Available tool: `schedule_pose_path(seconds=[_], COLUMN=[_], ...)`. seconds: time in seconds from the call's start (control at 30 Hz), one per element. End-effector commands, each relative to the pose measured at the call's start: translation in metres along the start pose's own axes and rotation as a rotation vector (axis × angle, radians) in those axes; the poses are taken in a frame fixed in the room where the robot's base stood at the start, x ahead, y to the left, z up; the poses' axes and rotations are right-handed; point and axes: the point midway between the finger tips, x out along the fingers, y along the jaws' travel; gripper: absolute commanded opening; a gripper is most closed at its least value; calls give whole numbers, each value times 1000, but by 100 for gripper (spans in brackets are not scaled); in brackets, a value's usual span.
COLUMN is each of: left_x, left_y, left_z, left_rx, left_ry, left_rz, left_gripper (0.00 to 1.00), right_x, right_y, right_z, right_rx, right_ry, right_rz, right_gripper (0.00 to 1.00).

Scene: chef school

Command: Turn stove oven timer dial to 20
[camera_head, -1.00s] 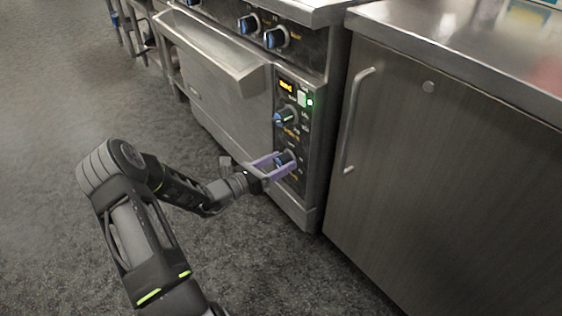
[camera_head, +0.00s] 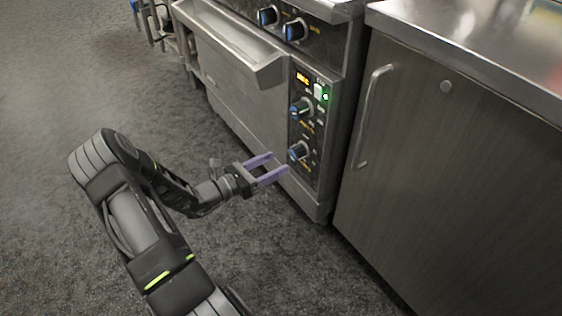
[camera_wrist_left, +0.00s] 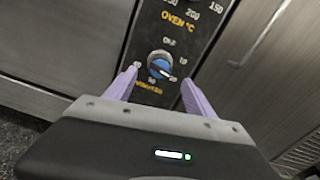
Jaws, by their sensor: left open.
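The timer dial (camera_head: 299,151), a blue-and-silver knob, is the lower knob on the oven's narrow black control panel (camera_head: 306,173). In the left wrist view the timer dial (camera_wrist_left: 160,65) has yellow lettering below it, and its pale pointer is turned toward the lower right. The exact setting is hard to read. My left gripper (camera_head: 281,164) is open, with its two purple fingers empty, a little in front and to the left of the dial. In the left wrist view the fingers (camera_wrist_left: 158,82) stand to either side of the dial, apart from it. My right gripper is not in view.
The oven door handle (camera_head: 235,45) juts out at left. A steel cabinet (camera_head: 450,170) stands at right. The floor (camera_head: 60,90) at left is clear.

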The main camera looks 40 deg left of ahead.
Motion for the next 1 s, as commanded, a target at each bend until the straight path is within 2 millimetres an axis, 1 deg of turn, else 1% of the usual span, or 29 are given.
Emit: schedule_pose_path(seconds=[0.03, 0.1, 0.2, 0.4, 0.53, 0.67, 0.9, 1.0], left_x=[-4, -5, -5, -4, 2, 16, 53, 65], left_y=[2, 2, 0, 0, 0, 0, 0, 0], left_z=[-6, -4, -1, -1, -2, -3, -4, -3], left_rx=[37, 81, 99, 96, 96, 96, 96, 95], left_ry=[0, 0, 1, 1, 0, 0, -1, -1], left_rz=[5, 3, 0, 0, -1, -3, -2, -1], left_gripper=[63, 63, 63, 63, 63, 63, 63, 63], right_x=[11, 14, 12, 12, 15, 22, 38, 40], right_y=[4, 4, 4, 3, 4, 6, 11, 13], right_z=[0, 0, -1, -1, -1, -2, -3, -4], right_rx=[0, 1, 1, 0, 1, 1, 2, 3], right_ry=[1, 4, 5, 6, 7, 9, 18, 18], right_rz=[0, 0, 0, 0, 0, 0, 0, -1], right_gripper=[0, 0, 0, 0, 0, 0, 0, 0])
